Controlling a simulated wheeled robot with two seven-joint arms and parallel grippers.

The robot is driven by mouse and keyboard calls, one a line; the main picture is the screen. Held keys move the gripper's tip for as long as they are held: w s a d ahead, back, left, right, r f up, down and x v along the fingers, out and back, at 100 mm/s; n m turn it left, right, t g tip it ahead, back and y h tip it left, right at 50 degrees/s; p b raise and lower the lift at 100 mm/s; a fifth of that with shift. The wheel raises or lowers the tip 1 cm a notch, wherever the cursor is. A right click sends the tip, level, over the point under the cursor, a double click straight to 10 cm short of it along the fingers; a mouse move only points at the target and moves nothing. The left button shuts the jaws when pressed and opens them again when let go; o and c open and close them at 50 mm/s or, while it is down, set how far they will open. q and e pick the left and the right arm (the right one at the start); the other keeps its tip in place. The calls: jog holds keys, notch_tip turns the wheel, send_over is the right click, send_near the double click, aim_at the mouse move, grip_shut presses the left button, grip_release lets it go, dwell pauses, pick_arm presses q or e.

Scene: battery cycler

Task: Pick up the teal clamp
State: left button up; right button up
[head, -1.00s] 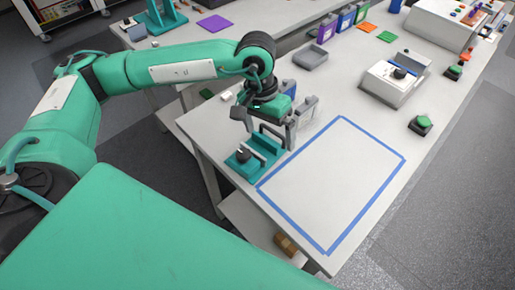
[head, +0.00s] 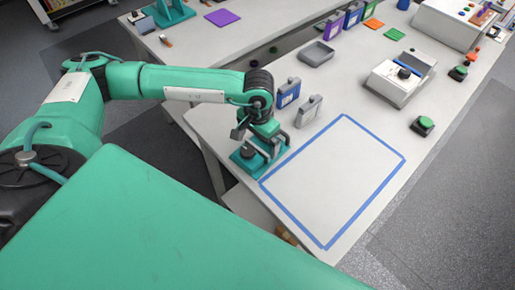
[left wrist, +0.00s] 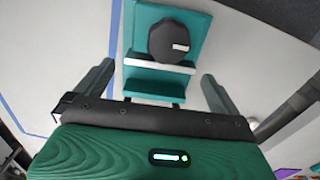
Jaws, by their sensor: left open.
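The teal clamp (head: 247,168), with a black round knob and a pale bar, sits on the table near its left front corner in the head view. In the left wrist view the clamp (left wrist: 148,78) lies ahead of the fingers, its knob toward the top. My left gripper (head: 270,150) is over the clamp and partly hides it. In the left wrist view the open gripper (left wrist: 157,88) has one finger to each side of the clamp, with nothing held. Whether the fingers touch it cannot be told. My right gripper is not in view.
A blue tape rectangle (head: 375,207) marks clear table right of the clamp. A grey block (head: 309,110) and a blue block (head: 288,92) stand just behind. A grey tray (head: 317,53), a white device (head: 396,80) and a green button (head: 423,125) are farther off.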

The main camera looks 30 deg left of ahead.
aim_at(258, 147)
pick_arm(q)
jog(key=shift+f+p, duration=0.45)
jog(key=shift+f, duration=1.2)
jog(key=c, duration=1.1)
jog(key=shift+r, duration=0.1)
jog(key=shift+c, duration=0.8)
